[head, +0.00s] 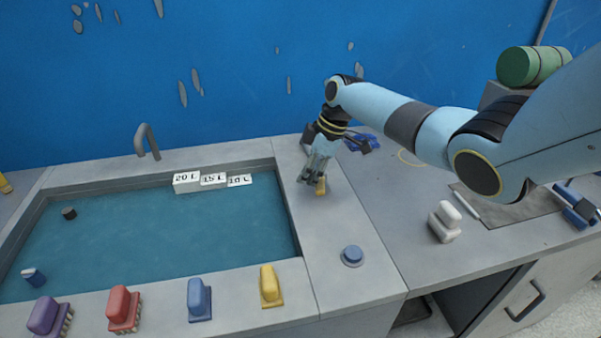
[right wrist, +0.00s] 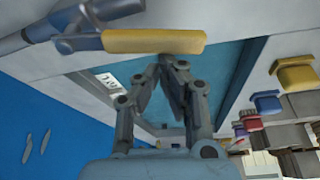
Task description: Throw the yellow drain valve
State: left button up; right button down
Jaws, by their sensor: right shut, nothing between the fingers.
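The yellow drain valve shows as a small yellow end (head: 320,187) on the counter right of the water basin, mostly hidden by my right gripper (head: 314,176). In the right wrist view its yellow lever (right wrist: 154,41) lies across the picture, joined at the left to a blue-grey body. My right gripper also shows there, with its fingertips (right wrist: 175,62) shut together and empty. The tips are right beside the lever's edge; I cannot tell whether they touch it. My left gripper is not in view.
The basin (head: 290,219) holds water, with white level blocks (head: 186,182) marked 20, 15 and 10 L. Purple, red, blue and yellow brushes (head: 271,286) line its front rim. A blue round knob (head: 352,256) and a white brush (head: 445,222) stand on the counter.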

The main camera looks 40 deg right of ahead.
jog(key=shift+s+d+f+n, duration=0.1)
jog(key=shift+s+d+n, duration=0.25)
jog(key=shift+s+n, duration=0.2)
jog(key=shift+s+d, duration=0.3)
jog(key=shift+d, duration=0.05)
jog(key=a, duration=0.1)
jog(key=w+a+p, duration=0.1)
jog(key=a, duration=0.1)
jog(key=shift+w+r, duration=0.1)
jog(key=shift+r, duration=0.1)
jog(key=w+v, duration=0.2)
jog(key=v, duration=0.7)
jog(key=shift+s+r, duration=0.3)
jog(key=shift+s, duration=0.25)
jog(key=shift+d, duration=0.1)
